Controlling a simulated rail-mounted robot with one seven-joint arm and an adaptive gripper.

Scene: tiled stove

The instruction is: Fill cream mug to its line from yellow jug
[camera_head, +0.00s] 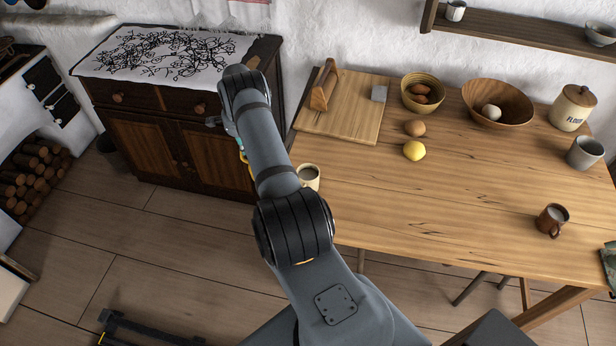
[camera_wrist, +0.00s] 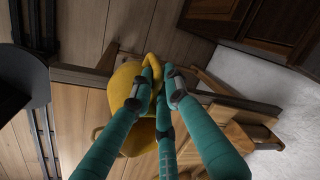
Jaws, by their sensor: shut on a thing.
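The cream mug (camera_head: 308,176) stands upright at the table's left edge in the head view, partly behind my arm. Its inside looks greyish; I cannot make out its line or the liquid level. The yellow jug (camera_wrist: 124,84) shows in the wrist view, partly covered by my teal fingers. My gripper (camera_wrist: 157,87) is shut on the jug's handle. In the head view my arm hides nearly all of the jug; only a small yellow piece shows left of the forearm, left of the mug and beyond the table's edge. I cannot tell whether anything is pouring.
A cutting board (camera_head: 350,118) with a wooden holder lies behind the mug. A lemon (camera_head: 413,150), a brown egg (camera_head: 414,128) and bowls are further right. A brown mug (camera_head: 551,220) stands near the right side. A wooden cabinet (camera_head: 180,140) is at left. The middle of the table is clear.

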